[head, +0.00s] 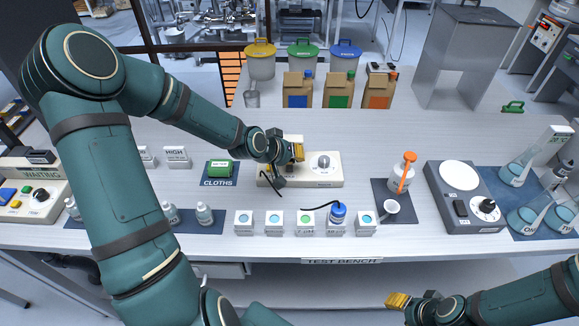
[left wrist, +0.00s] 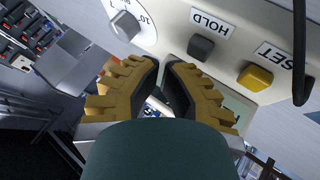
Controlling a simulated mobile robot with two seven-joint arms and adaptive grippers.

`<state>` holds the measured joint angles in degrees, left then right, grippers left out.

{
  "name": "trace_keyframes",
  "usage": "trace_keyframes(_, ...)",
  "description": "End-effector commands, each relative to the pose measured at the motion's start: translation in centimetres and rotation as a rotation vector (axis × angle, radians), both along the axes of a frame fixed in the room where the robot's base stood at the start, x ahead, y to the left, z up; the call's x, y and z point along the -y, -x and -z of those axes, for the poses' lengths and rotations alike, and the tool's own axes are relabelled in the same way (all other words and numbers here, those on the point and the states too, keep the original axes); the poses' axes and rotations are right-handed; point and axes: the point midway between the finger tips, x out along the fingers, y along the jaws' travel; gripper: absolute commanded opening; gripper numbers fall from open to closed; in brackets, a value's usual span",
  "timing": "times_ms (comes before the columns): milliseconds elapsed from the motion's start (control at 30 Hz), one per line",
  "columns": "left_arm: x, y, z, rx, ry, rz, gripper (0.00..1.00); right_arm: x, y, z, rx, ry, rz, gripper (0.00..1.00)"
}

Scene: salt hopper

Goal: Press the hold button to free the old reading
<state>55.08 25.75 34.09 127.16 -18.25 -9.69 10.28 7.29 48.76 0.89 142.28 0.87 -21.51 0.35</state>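The white meter box (head: 318,182) stands on the bench, with a round knob (head: 323,162) on its right part. In the left wrist view its panel shows a dark grey button (left wrist: 200,47) under the HOLD label, a yellow button (left wrist: 255,77) under the SET label, and the knob (left wrist: 125,25). My left gripper (head: 298,152) is over the meter and hides part of it in the head view. In the left wrist view its fingertips (left wrist: 166,62) are close together, with nothing seen between them, beside the grey button and seemingly apart from it. My right gripper (head: 397,300) is low in front of the bench.
A black cable (left wrist: 299,50) crosses near the yellow button. An orange-topped bottle (head: 403,172) and a grey stirrer plate (head: 462,215) stand right.

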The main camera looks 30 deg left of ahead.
Motion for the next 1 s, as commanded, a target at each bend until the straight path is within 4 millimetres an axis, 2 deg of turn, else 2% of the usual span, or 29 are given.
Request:
trace_keyframes(400, 0.0, 0.0, 0.9, 0.0, 0.0, 0.0, 0.0, 0.0, 0.0, 0.5, 0.0, 0.0, 0.0, 0.47)
trace_keyframes(1000, 0.0, 0.0, 1.1, 0.0, 0.0, 0.0, 0.0, 0.0, 0.0, 0.6, 0.0, 0.0, 0.0, 0.47)
